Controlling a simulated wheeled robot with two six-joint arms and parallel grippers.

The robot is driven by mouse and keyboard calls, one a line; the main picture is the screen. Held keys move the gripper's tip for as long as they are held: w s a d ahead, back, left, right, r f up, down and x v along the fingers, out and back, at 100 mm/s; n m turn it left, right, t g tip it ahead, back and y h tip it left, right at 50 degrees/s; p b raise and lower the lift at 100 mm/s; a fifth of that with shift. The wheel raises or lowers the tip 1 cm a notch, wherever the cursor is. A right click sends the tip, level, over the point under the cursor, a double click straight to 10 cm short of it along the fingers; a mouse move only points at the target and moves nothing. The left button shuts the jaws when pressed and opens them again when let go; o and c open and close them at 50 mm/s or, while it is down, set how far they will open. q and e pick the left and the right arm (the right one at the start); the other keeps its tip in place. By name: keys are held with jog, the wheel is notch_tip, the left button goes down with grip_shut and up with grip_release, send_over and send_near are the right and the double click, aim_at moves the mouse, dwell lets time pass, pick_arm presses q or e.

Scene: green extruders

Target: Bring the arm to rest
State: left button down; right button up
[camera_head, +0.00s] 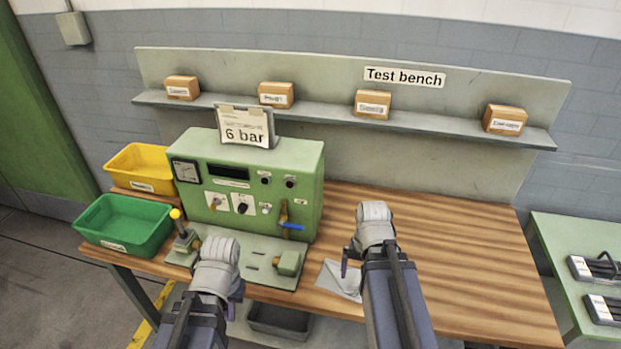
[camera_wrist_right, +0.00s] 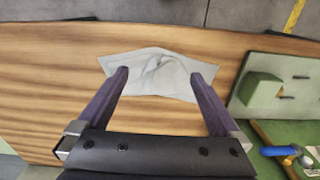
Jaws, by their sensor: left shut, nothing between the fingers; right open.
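My right gripper (camera_wrist_right: 158,75) is open and empty above the wooden bench top, with a grey cloth (camera_wrist_right: 160,72) lying beyond and between its fingertips in the right wrist view. In the head view my right arm partly covers the cloth (camera_head: 340,280), and the right gripper (camera_head: 346,268) hangs over the bench beside it. My left gripper (camera_head: 232,305) is shut and empty at the bench's front edge, in front of the green fixture plate. Its fingers are mostly hidden behind the wrist.
Yellow (camera_head: 142,168) and green (camera_head: 124,224) bins are at left. Several boxes line the shelf (camera_head: 335,117). The bench's right side (camera_head: 460,260) is clear.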

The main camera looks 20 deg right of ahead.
jog(key=s+a+n+h, duration=0.1)
jog(key=a+n, duration=0.9)
jog(key=a, duration=1.2)
jog(key=shift+s+a, duration=0.15)
jog(key=shift+a, duration=0.05)
